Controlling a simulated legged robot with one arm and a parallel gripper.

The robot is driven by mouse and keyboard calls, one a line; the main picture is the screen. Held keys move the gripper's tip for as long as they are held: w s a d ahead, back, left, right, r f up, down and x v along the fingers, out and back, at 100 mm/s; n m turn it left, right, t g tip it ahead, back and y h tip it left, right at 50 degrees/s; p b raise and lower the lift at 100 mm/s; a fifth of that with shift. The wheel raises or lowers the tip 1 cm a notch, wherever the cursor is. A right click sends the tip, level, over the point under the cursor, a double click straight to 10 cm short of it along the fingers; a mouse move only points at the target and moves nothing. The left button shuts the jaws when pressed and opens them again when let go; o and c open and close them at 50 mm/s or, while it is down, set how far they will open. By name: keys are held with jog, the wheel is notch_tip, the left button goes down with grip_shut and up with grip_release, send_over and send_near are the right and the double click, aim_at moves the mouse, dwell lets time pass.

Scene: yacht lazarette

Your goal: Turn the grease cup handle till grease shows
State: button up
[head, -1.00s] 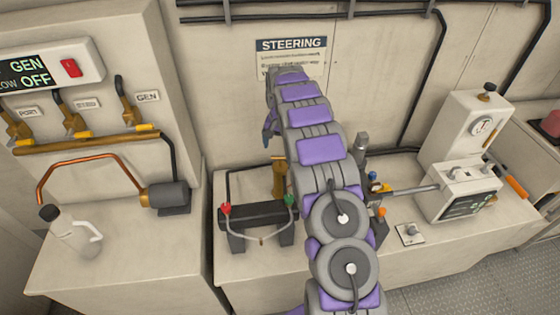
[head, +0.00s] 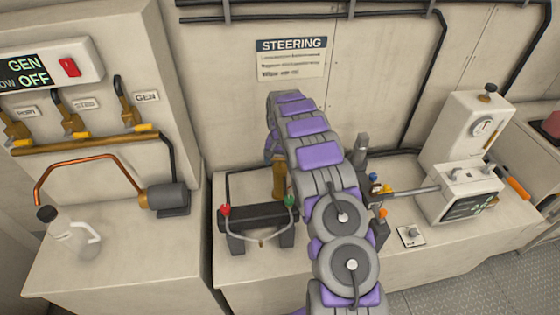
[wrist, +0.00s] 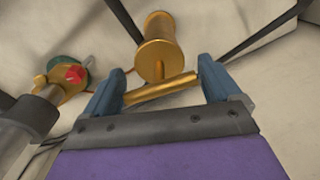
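The grease cup, a brass cylinder (head: 279,180), stands on the bench below the end of my arm in the head view. In the wrist view the brass cup body (wrist: 157,45) has a brass crossbar handle (wrist: 160,88) at its near end. My gripper (wrist: 160,72) has its two blue fingers spread wide, one at each end of the handle. I cannot tell whether the fingers touch the bar. In the head view my gripper (head: 272,147) is close above the cup and partly hidden by my arm. No grease is visible.
To the right are small fittings with a grey rod (head: 415,189) and a white instrument box (head: 460,193). A white jug (head: 72,235) stands on the left bench.

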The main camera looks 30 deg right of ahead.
jog(key=c, duration=0.5)
jog(key=shift+r+n+p, duration=0.1)
jog(key=shift+n+p, duration=0.5)
jog(key=shift+n, duration=0.6)
jog(key=o, duration=0.7)
notch_tip(320, 180, up, 17)
jog(key=shift+d+r+p, duration=0.1)
jog(key=shift+p, duration=0.95)
